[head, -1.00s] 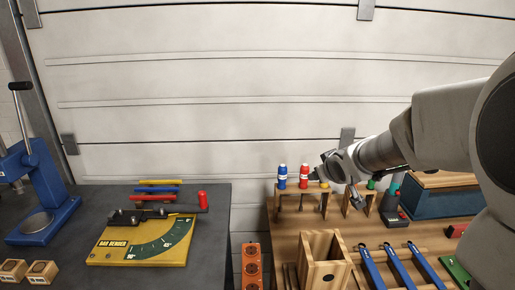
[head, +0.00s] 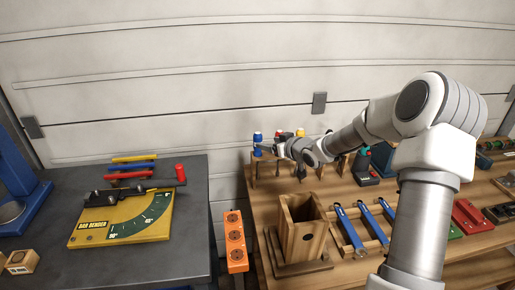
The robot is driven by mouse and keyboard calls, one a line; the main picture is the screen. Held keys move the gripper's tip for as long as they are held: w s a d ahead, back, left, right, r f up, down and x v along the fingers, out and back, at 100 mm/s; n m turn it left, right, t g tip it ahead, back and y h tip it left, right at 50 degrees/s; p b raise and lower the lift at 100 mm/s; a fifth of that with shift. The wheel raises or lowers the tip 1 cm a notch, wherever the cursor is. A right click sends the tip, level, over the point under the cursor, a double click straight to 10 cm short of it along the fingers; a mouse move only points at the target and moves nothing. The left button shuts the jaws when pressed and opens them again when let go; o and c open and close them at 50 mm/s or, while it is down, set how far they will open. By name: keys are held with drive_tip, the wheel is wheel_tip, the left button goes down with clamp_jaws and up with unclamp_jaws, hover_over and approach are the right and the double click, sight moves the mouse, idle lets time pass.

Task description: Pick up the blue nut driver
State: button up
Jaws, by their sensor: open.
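The blue nut driver (head: 257,142) stands upright in a small wooden rack (head: 262,163) at the back of the wooden bench, at the rack's left end. My gripper (head: 277,149) is open, just right of the blue handle and pointing left at it. At this size I cannot tell whether a finger touches the handle. The gripper partly hides the red driver (head: 279,136) beside the blue one. A yellow driver top (head: 300,132) shows behind my wrist.
A wooden block holder (head: 303,235) stands in front of the rack, with blue-handled tools (head: 347,230) to its right. The yellow bar bender (head: 120,222) is on the dark left bench.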

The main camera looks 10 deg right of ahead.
sight(260, 139)
drive_tip(key=x, duration=0.5)
drive_tip(key=shift+d+p+x, duration=0.15)
drive_tip(key=shift+p+x, duration=0.05)
drive_tip(key=shift+x, duration=1.15)
drive_tip(key=shift+d+p+x, duration=0.15)
drive_tip(key=shift+d+x, duration=0.05)
drive_tip(key=shift+x, duration=1.1)
drive_tip(key=shift+w+r, duration=0.1)
drive_tip(key=shift+w, duration=0.05)
clamp_jaws()
